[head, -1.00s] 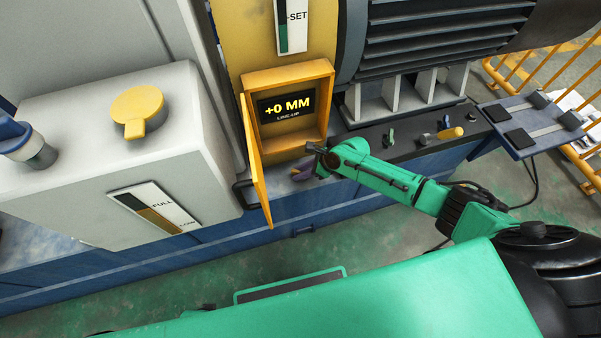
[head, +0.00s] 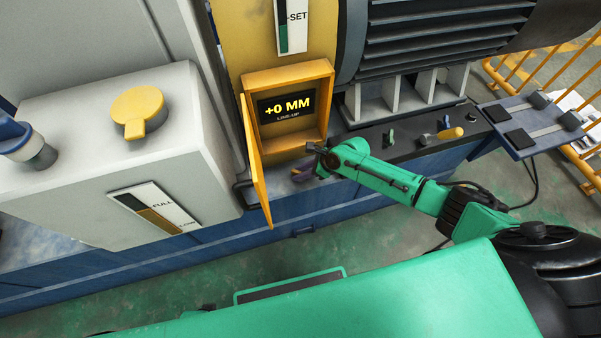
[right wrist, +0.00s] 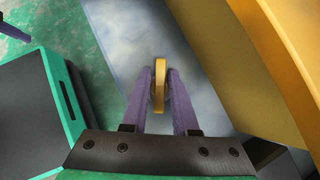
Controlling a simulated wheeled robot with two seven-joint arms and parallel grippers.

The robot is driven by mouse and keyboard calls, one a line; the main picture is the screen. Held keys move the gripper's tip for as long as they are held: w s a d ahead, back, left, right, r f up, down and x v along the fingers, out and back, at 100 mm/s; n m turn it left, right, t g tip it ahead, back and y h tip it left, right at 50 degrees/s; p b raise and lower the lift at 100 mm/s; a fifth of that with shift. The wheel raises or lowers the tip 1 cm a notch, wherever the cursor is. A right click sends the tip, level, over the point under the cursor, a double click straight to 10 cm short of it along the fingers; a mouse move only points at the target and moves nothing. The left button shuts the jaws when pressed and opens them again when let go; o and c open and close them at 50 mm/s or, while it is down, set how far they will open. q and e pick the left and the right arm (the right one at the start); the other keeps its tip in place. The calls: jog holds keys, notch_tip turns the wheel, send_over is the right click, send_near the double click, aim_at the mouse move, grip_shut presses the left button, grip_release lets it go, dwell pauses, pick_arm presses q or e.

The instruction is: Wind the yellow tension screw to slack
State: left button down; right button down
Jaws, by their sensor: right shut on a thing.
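The yellow tension screw (right wrist: 160,85) shows in the right wrist view as a narrow yellow piece seen edge-on. My right gripper (right wrist: 160,98) has its two purple fingers on either side of it, shut on it. In the head view my right gripper (head: 303,173) is low in front of the open yellow box (head: 290,72). There the screw is mostly hidden by the fingers and wrist. The display (head: 287,106) inside the box reads "+0 MM" and "LINE-UP". My left gripper is not in view.
The box's open yellow door (head: 256,165) stands just left of my right gripper. A grey cabinet (head: 100,180) with a yellow knob (head: 138,108) is further left. Small parts and a yellow-handled piece (head: 450,133) lie on the dark ledge to the right.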

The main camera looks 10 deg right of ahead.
dwell(0.5)
jog(key=shift+f+n+b, duration=0.2)
jog(key=shift+n+b, duration=0.1)
jog(key=shift+b, duration=0.3)
jog(key=n+g+b, duration=0.1)
jog(key=n+b, duration=0.1)
jog(key=shift+g+y+b, duration=0.3)
jog(key=c, duration=0.8)
grip_release()
jog(key=shift+r, duration=0.2)
jog(key=shift+o, duration=0.2)
jog(key=p+v, duration=0.3)
jog(key=shift+a+r+p, duration=0.15)
jog(key=shift+p, duration=0.25)
jog(key=p+v, duration=0.4)
jog(key=v, duration=0.1)
jog(key=shift+p, duration=0.35)
